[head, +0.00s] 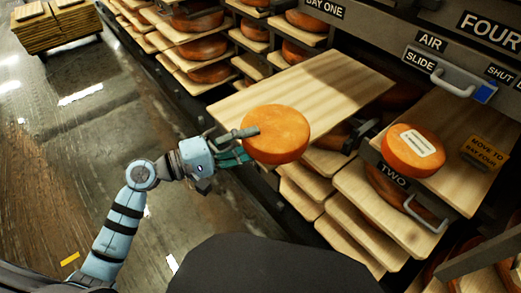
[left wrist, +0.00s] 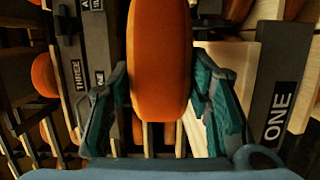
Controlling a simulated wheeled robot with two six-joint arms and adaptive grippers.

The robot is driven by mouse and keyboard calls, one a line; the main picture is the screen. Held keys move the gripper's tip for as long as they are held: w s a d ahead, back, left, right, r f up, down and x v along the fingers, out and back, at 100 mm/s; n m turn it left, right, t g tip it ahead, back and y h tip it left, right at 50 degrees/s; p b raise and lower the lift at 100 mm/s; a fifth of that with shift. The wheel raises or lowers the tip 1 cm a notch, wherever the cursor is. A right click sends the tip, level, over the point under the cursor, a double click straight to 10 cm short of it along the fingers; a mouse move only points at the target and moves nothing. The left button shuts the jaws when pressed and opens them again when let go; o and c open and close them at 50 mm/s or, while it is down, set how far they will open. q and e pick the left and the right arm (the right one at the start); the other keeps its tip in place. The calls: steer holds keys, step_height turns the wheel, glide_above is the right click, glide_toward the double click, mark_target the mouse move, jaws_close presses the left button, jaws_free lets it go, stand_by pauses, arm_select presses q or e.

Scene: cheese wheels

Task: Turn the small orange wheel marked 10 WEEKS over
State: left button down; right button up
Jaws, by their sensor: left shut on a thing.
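My left gripper (head: 240,145) is shut on an orange cheese wheel (head: 278,136) at its rim, on the wheel's left side. The wheel is at the front of a pale wooden board (head: 320,85), partly past the board's front edge. I cannot tell whether it touches the board. No marking shows on its visible faces. In the left wrist view the wheel (left wrist: 160,60) stands edge-on between both fingers (left wrist: 160,105). A second orange wheel (head: 405,160) with a white label lies flat on the board marked TWO; its label text is unreadable. My right gripper is not in view.
Racks of boards with more wheels (head: 205,47) stand behind. The board marked TWO (head: 450,180) has a metal handle (head: 425,214) and an orange MOVE TO BAY FOUR tag (head: 484,151). An AIR SLIDE panel (head: 425,55) is above. Open floor (head: 70,130) is at left.

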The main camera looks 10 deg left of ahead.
arm_select(q)
steer(key=w+a+f+n+t+b, duration=0.1)
steer(key=w+a+f+b, duration=0.1)
steer(key=w+a+f, duration=0.2)
steer(key=shift+w+a+f+y, duration=0.4)
steer(key=shift+a+f, duration=0.4)
steer(key=shift+f, duration=0.15)
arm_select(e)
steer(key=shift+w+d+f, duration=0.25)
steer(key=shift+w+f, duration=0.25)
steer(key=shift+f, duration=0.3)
arm_select(q)
steer(key=shift+f+b, duration=0.2)
steer(key=shift+b, duration=0.25)
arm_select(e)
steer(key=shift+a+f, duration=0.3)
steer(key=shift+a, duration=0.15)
arm_select(q)
steer(key=c, duration=0.7)
jaws_free()
steer(key=shift+s, duration=0.1)
steer(key=shift+c, duration=0.2)
steer(key=v, duration=1.2)
steer(key=shift+f+t, duration=0.15)
steer(key=shift+t, duration=0.15)
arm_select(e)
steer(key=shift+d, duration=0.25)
